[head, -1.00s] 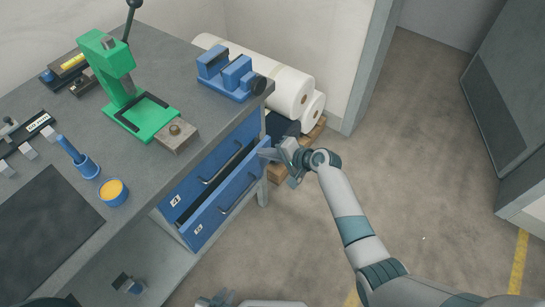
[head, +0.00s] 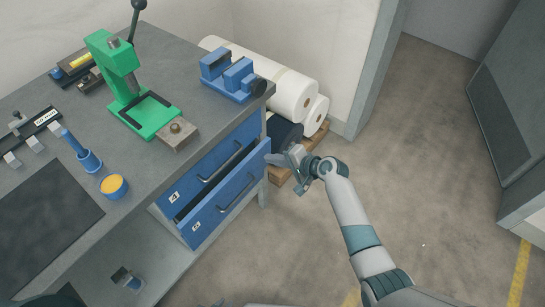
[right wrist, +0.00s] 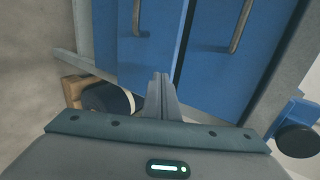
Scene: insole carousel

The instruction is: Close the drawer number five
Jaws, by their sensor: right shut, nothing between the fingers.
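The lower blue drawer (head: 225,207) stands pulled out a little under the bench, with a dark gap behind its front; its small label is too blurred to read surely. The upper blue drawer (head: 200,180), labelled 4, looks shut. My right gripper (head: 274,159) is at the far end of the lower drawer's front. In the right wrist view its fingers (right wrist: 163,92) are shut and empty, with tips over the blue drawer front (right wrist: 140,62). I cannot tell whether they touch it. Only a sliver of my left gripper (head: 217,303) shows at the bottom edge.
The bench top (head: 60,165) holds a green press (head: 120,75), a blue vise (head: 235,75) and a blue cup (head: 113,187). White rolls (head: 290,90) lie on a pallet behind my right gripper. The floor (head: 430,140) to the right is clear.

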